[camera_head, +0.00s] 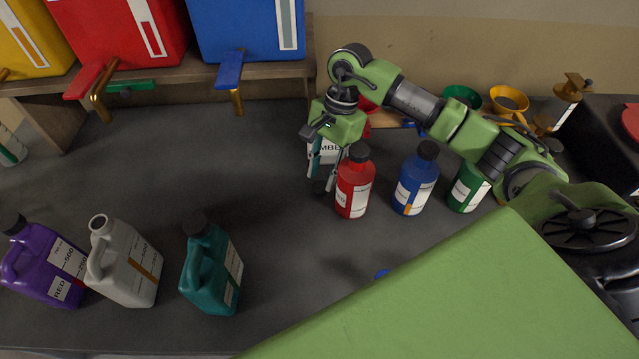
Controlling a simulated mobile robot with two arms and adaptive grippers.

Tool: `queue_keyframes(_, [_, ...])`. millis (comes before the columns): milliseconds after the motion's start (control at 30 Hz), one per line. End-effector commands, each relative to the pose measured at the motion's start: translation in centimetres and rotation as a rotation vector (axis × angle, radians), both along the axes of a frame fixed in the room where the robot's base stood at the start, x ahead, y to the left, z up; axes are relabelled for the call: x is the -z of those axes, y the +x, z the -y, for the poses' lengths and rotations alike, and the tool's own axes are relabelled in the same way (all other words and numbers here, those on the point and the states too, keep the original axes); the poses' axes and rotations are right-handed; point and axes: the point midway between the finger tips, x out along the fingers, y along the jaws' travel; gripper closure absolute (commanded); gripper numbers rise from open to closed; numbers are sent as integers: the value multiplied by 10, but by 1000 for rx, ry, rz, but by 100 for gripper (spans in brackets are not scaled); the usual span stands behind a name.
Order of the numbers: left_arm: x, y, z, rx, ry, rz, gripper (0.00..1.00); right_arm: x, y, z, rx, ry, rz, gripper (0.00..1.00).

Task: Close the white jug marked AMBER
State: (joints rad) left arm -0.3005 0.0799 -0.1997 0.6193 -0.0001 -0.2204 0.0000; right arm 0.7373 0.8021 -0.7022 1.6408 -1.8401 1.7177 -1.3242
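The white jug (136,270) stands at the lower left of the table in the head view, between a purple jug and a teal jug. Its mouth is open, with no cap on it. It has an orange stripe and a small label that I cannot read. My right gripper (323,180) points down near the middle, behind and left of the red bottle, well to the right of the white jug. Its fingers are apart, and I see nothing held between them. My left gripper is not in view.
The capped purple jug (50,265) and capped teal jug (210,270) flank the white jug. Red (353,183), blue (415,182) and green (468,188) bottles stand at right. Drums with taps line the rear shelf. A small blue thing (382,273) is partly hidden. The table's middle is clear.

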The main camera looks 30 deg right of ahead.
Motion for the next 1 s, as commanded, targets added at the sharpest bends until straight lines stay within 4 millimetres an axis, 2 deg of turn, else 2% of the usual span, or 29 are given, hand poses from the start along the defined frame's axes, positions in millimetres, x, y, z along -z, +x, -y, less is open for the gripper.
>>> queue_keyframes(33, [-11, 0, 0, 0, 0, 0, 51, 2, -2, -4, -1, 2, -5, 70])
queue_keyframes(133, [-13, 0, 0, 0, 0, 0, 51, 16, -2, -6, 2, 0, -2, 70])
queue_keyframes(267, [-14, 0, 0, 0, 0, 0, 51, 24, -2, -8, 1, 1, 2, 70])
queue_keyframes(567, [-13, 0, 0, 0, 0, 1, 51, 25, -2, -7, 2, 0, 3, 70])
queue_keyframes(633, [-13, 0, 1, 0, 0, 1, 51, 25, -2, -8, 2, 0, 3, 83])
queue_keyframes(1000, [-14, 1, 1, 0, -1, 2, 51, 23, -2, -7, 2, 0, 3, 83])
